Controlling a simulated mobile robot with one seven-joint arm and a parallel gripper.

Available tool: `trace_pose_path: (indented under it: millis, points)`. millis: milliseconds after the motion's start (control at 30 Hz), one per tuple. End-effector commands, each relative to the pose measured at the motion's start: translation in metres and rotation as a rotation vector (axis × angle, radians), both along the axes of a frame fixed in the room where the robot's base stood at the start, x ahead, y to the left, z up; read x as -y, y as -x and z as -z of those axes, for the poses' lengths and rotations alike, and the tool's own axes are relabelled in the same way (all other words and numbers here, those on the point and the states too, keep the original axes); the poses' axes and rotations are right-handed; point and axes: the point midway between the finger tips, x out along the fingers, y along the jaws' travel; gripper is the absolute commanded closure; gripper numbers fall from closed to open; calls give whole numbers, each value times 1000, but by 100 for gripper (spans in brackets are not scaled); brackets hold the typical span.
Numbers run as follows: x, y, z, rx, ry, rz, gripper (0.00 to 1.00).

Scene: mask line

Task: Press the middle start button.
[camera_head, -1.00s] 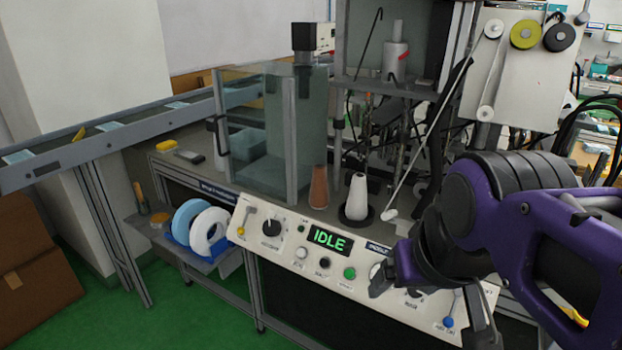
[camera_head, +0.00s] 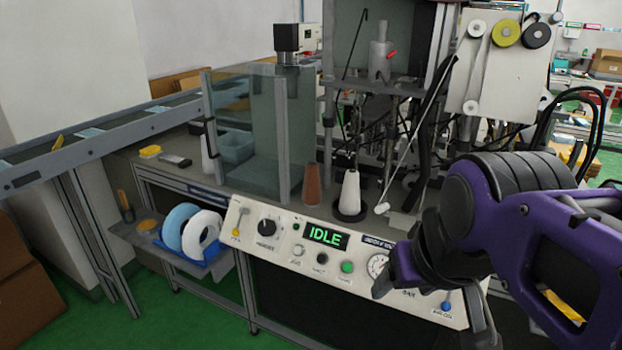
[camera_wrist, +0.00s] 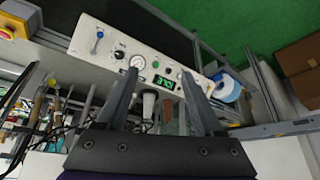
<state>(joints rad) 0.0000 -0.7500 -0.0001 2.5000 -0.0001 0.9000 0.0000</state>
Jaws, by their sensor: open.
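The white control panel (camera_head: 275,262) slopes along the front of the machine. Its display (camera_head: 327,236) reads IDLE in green. Below it sit three buttons in a row: a white one (camera_head: 299,250), a black one (camera_head: 321,258) in the middle and a green one (camera_head: 347,267). Their labels are too small to read. My gripper (camera_head: 435,308) is at the panel's right part, right of the buttons, and partly covers it. In the wrist view the open, empty fingers (camera_wrist: 163,78) straddle the display (camera_wrist: 163,83), with the green button (camera_wrist: 155,64) beyond. Contact with the panel cannot be told.
A gauge (camera_head: 377,265) and a blue lever (camera_head: 446,307) are near my gripper. A black knob (camera_head: 267,228) and yellow lever (camera_head: 240,221) are at the panel's left. A white cone (camera_head: 350,192) and brown cone (camera_head: 312,184) stand behind. Tape rolls (camera_head: 190,230) sit left.

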Motion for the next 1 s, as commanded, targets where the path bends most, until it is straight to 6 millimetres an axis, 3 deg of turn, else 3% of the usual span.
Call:
trace_pose_path:
  millis: [33, 367, 1000]
  points:
    - [0, 0, 0, 0, 0, 0, 42]
    - [0, 0, 0, 0, 0, 0, 100]
    - [0, 0, 0, 0, 0, 0, 100]
